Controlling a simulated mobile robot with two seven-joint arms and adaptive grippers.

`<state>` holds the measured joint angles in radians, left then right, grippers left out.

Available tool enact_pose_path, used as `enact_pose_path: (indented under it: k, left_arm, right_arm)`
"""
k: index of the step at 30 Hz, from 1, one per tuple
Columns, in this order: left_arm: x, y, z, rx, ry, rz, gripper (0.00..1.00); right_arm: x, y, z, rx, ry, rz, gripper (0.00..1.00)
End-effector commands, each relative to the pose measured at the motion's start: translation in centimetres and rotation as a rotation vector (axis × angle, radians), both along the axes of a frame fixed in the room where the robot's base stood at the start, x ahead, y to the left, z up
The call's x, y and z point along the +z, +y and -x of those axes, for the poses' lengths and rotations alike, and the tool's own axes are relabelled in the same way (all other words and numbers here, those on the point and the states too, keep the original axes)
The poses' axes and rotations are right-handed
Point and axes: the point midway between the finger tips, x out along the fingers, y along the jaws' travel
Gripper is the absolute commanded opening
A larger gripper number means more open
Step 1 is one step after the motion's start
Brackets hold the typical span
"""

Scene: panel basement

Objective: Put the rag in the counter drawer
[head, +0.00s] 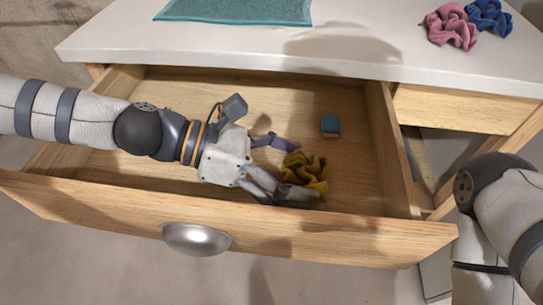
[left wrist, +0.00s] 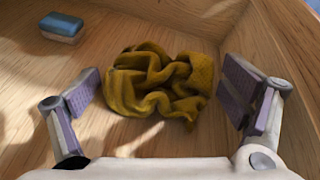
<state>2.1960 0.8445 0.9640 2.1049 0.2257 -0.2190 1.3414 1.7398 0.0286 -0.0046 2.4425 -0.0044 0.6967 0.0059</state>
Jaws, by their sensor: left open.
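The counter drawer (head: 340,237) is pulled open under the white counter. A crumpled mustard-yellow rag (head: 306,172) lies on the drawer floor, near the front panel. The rag also shows in the left wrist view (left wrist: 155,82). My left gripper (head: 288,166) is inside the drawer at the rag. In the left wrist view its fingers (left wrist: 165,105) are spread wide, with the rag lying just beyond and between them, not clamped. My right arm is at the right edge of the head view; its gripper is not in view.
A small blue block-like item (head: 330,125) lies in the drawer behind the rag and shows in the left wrist view (left wrist: 61,27). On the white countertop (head: 240,45) lie a teal cloth (head: 237,10), a pink scrunched cloth (head: 449,27) and a blue one (head: 489,17).

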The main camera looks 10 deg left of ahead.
Motion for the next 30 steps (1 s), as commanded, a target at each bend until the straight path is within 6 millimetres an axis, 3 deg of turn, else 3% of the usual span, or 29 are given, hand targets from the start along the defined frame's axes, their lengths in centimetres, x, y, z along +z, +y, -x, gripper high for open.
enact_pose_path:
  k: [5,15,21,30]
  left_arm:
    - [0.9,0.8,-0.1,0.003,-0.004,-0.002,0.92]
    - [3.9,7.4,0.4,0.004,-0.009,-0.001,0.92]
    - [4.8,10.2,0.7,0.002,-0.006,-0.001,0.92]
    - [4.8,11.2,0.9,0.000,0.000,0.000,0.92]
  right_arm:
    - [0.4,0.0,-0.3,0.000,-0.008,0.000,0.40]
    - [2.3,0.0,-1.7,-0.002,-0.053,-0.001,0.40]
    - [3.2,0.0,-2.4,-0.003,-0.075,0.000,0.40]
    - [3.4,0.0,-2.5,-0.004,-0.080,0.000,0.40]
